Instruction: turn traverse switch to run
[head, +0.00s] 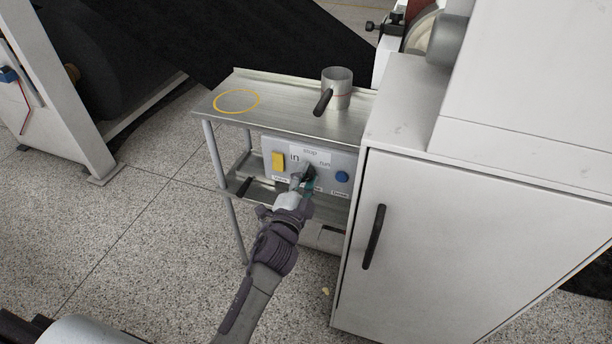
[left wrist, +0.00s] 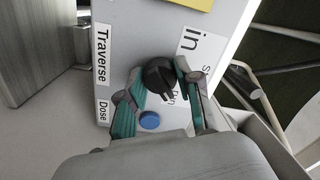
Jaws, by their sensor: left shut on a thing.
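The control panel (head: 325,160) is a grey box under the metal shelf, with "stop", "in" and "run" lettering. The traverse switch is a black rotary knob (head: 309,172) in the middle of it, partly hidden by my gripper. My left gripper (head: 304,178) reaches it from the front. In the left wrist view, its fingers (left wrist: 165,88) sit on both sides of the black knob (left wrist: 158,76), shut on it. The "Traverse" label (left wrist: 103,55) shows beside it. I cannot tell which mark the knob points to. My right gripper is not in view.
A blue button (head: 342,177) is right of the knob and a yellow one (head: 278,161) is left. A metal cup (head: 337,88) with a dark handle stands on the shelf (head: 285,115) above. A white cabinet (head: 450,240) stands close on the right. Open floor lies left.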

